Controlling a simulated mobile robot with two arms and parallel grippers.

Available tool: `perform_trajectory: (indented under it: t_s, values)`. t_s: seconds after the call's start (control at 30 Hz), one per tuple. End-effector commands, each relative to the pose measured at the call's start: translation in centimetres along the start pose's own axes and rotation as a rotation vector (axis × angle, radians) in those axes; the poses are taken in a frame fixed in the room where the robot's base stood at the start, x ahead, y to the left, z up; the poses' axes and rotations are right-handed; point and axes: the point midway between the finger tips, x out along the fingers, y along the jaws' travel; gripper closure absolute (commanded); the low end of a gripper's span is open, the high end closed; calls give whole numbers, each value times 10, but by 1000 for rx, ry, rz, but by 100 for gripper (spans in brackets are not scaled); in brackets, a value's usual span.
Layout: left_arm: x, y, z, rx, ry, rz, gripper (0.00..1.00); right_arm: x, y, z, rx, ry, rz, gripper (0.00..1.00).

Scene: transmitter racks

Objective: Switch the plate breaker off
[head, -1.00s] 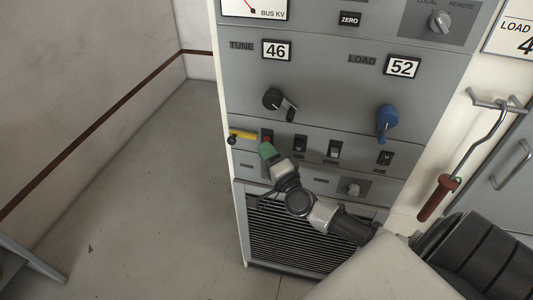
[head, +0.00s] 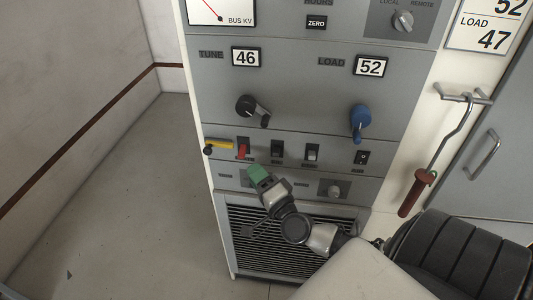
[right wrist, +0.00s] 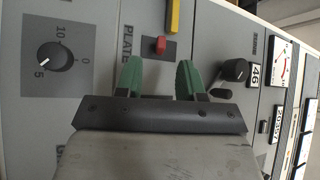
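The plate breaker (head: 242,152) is a small red toggle low on the grey rack front, at the left of a row of switches. Its red handle points downward in its dark slot. In the right wrist view the red toggle (right wrist: 160,45) sits beside the word PLATE, ahead of the fingers. My right gripper (head: 258,173), with green fingertips, is just below and right of the toggle. In the right wrist view its two fingers (right wrist: 160,80) are apart with nothing between them. The toggle looks clear of both. My left gripper is out of view.
A yellow lever (head: 217,144) is just left of the toggle. Dark switches (head: 277,150) stand to its right. A black knob (head: 246,107) and a blue knob (head: 360,122) are above. A red-handled hooked rod (head: 418,192) hangs at right. Floor at left is clear.

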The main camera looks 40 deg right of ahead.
Motion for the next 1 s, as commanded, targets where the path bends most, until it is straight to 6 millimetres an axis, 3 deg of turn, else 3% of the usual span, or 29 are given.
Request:
perform_trajectory:
  t_s: [0.1,0.3,1.0]
  values:
    - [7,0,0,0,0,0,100,-24,3,1,-1,-1,3,62]
    - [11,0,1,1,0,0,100,-47,2,0,-1,0,2,62]
    - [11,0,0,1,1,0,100,-52,3,0,-8,-1,4,62]
